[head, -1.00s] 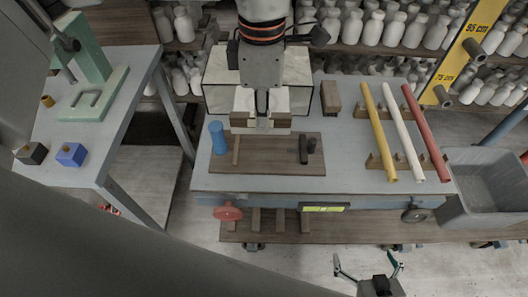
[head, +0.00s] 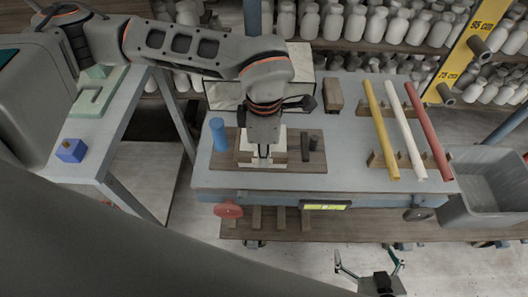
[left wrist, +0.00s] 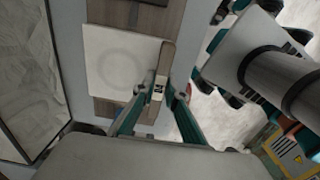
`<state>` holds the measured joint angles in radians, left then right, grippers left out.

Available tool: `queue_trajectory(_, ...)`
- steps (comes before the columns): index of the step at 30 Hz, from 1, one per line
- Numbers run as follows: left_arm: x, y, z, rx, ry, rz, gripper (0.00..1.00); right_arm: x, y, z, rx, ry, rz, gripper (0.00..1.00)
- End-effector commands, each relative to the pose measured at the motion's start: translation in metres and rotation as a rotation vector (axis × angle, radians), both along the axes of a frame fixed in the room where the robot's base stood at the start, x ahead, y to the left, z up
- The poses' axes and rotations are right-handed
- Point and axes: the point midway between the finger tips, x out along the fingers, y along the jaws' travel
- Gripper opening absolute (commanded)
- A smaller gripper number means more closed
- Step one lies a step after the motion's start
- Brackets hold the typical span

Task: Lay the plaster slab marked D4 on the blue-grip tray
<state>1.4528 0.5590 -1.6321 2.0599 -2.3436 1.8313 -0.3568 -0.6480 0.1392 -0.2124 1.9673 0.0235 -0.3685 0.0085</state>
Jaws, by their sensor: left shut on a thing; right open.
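The plaster slab (left wrist: 125,60) is a white square plate with a faint round mark and a brown edge strip bearing a small label, too small to read surely. My left gripper (head: 265,156) is shut on that strip. In the head view the slab (head: 247,143) is over the brown tray (head: 305,162), partly hidden by the gripper. I cannot tell whether it touches the board. A blue upright grip (head: 217,135) stands at the tray's left end; a dark one (head: 314,142) is at the right. My right gripper (head: 370,275) is open and empty at the bottom, off the bench.
Yellow, white and red rods (head: 401,130) lie on wooden rests at the bench's right. A brown block (head: 332,94) and a marble-patterned box (head: 302,70) stand behind. A grey bin (head: 490,185) is at far right. A blue cube (head: 70,150) sits on the left table.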

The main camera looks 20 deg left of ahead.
Motion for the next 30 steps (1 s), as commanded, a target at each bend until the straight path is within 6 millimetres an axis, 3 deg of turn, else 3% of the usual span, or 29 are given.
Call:
queue_trajectory(10, 0.001, 0.0, -0.003, -0.001, -0.002, 0.0, 0.0, -0.001, -0.001, -0.004, -0.003, 0.003, -0.001, 1.0)
queue_trajectory(11, 0.001, 0.0, -0.002, 0.0, -0.002, 0.0, 0.2, 0.0, -0.001, -0.003, -0.003, 0.002, 0.0, 1.0)
queue_trajectory(12, 0.0, 0.0, -0.002, 0.0, -0.002, 0.0, 0.29, 0.0, -0.001, -0.003, -0.003, 0.003, 0.0, 1.0)
queue_trajectory(23, 0.001, 0.0, 0.0, 0.0, -0.002, 0.001, 0.29, 0.0, -0.001, -0.001, -0.003, 0.001, -0.001, 1.0)
queue_trajectory(30, 0.001, 0.0, 0.028, -0.002, -0.006, 0.001, 0.29, 0.001, -0.001, 0.001, -0.001, -0.001, -0.002, 1.0)
